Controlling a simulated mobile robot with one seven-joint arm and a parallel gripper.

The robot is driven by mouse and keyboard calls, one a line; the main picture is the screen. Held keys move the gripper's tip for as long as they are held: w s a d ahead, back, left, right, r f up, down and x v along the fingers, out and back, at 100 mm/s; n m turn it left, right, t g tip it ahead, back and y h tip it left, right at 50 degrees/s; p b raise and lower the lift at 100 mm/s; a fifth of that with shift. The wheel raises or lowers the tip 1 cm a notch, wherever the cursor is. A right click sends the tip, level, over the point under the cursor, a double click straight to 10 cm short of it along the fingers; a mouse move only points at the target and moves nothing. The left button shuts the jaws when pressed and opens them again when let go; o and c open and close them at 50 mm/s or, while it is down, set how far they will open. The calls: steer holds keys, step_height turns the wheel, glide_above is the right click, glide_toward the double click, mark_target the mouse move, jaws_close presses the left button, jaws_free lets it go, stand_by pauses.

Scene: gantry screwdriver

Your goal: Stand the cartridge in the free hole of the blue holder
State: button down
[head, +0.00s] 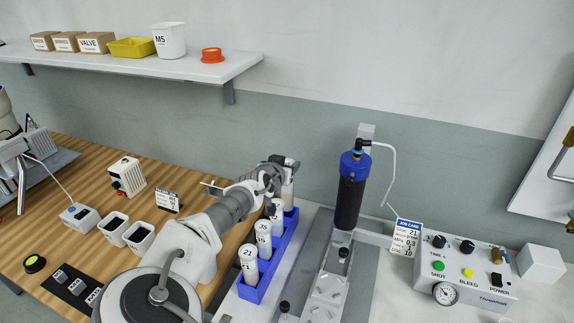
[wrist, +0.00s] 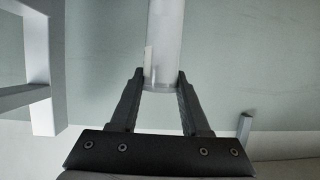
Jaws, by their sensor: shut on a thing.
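My gripper (wrist: 163,85) is shut on a pale, translucent cartridge (wrist: 164,45), with a finger on each side near one end. The cartridge's other end runs out of the top of the wrist view. In the head view the held cartridge (head: 288,191) is upright at the far end of the blue holder (head: 264,275), partly covered by my gripper (head: 288,172). Three white cartridges stand in a row in the holder, nearest (head: 248,264), middle (head: 263,238) and far (head: 277,213). The free hole is not visible, and I cannot tell whether the held cartridge's bottom is above or inside it.
Right of the holder are a grey fixture (head: 330,270) and a tall dark cylinder with a blue cap (head: 350,190). A control box (head: 470,273) and a job card (head: 406,237) are further right. A shelf (head: 200,68) hangs above; white bins (head: 139,238) stand left.

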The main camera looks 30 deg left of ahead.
steer(key=shift+f, duration=0.15)
steer(key=shift+f+b, duration=1.45)
steer(key=shift+f, duration=0.3)
steer(key=shift+c, duration=1.5)
jaws_free()
steer(key=shift+s+d+r, duration=0.1)
steer(key=shift+s, duration=0.1)
